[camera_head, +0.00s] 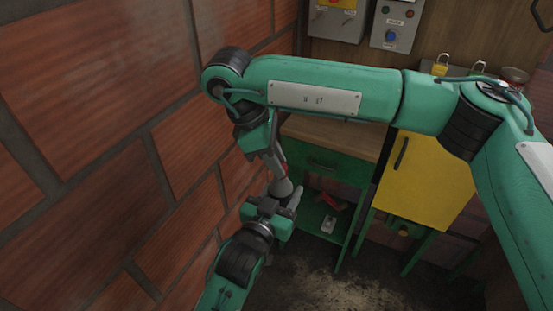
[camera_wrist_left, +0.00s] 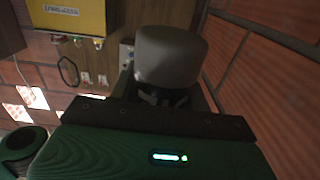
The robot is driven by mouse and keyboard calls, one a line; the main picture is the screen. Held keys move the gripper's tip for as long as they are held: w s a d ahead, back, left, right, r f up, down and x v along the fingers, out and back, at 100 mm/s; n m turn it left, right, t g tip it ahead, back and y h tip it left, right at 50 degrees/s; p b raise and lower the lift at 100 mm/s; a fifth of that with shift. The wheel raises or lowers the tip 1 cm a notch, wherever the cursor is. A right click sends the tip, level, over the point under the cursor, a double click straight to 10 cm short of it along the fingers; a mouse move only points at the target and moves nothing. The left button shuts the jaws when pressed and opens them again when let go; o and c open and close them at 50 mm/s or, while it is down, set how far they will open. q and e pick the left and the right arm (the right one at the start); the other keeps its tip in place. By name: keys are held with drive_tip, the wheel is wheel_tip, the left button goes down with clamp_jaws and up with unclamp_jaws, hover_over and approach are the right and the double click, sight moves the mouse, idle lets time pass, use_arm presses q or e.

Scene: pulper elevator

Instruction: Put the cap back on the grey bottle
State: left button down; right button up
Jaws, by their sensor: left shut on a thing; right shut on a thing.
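My left gripper (camera_head: 276,202) comes up from the bottom of the head view, close to the brick wall, and is shut on the grey bottle (camera_head: 281,187). The bottle's smooth, rounded grey body also shows between the fingers in the left wrist view (camera_wrist_left: 170,58). My right arm reaches across from the right and bends down. My right gripper (camera_head: 281,174) is shut just above the bottle. A small red bit between its fingers looks like the cap (camera_head: 284,167), mostly hidden by them. I cannot tell whether cap and bottle touch.
The brick wall (camera_head: 90,110) is close on the left. Behind the arms stand a wooden-topped green bench (camera_head: 330,135) and a yellow cabinet (camera_head: 425,180). A lower green shelf (camera_head: 318,220) holds small items. Control boxes (camera_head: 396,25) hang on the back wall.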

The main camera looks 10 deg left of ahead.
drive_tip(key=o, duration=0.9)
drive_tip(key=shift+o, duration=0.2)
drive_tip(key=shift+r, duration=2.3)
drive_tip(key=shift+c, duration=0.5)
